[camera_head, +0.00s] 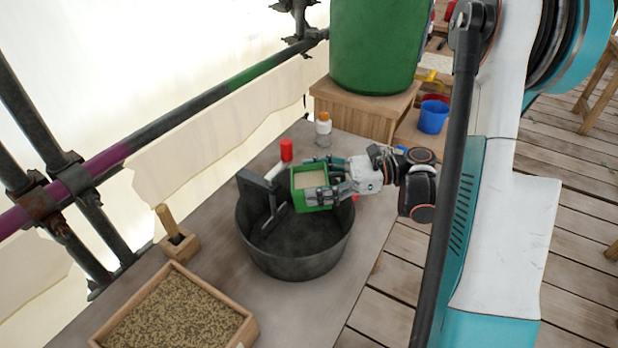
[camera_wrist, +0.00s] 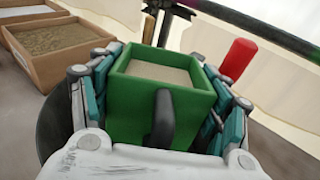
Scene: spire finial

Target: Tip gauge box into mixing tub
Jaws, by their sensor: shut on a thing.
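The green gauge box (camera_head: 310,181) is held over the right part of the dark mixing tub (camera_head: 295,268). It looks close to upright and holds pale, level material, seen also in the wrist view, where the box (camera_wrist: 137,110) shows a dark handle on its near side. My gripper (camera_head: 326,182) comes from the right and is shut on the box, with fingers along both of its sides. The tub's floor is dark and looks empty where it shows; the box and gripper hide part of it. A dark upright bracket (camera_head: 256,187) stands at the tub's left rim.
A wooden tray of grainy material (camera_head: 175,315) lies front left, beside a small wooden block with a handle (camera_head: 178,243). A red-capped tube (camera_head: 286,150) and an orange-capped bottle (camera_head: 323,129) stand behind the tub. A green barrel (camera_head: 375,45) is at the back.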

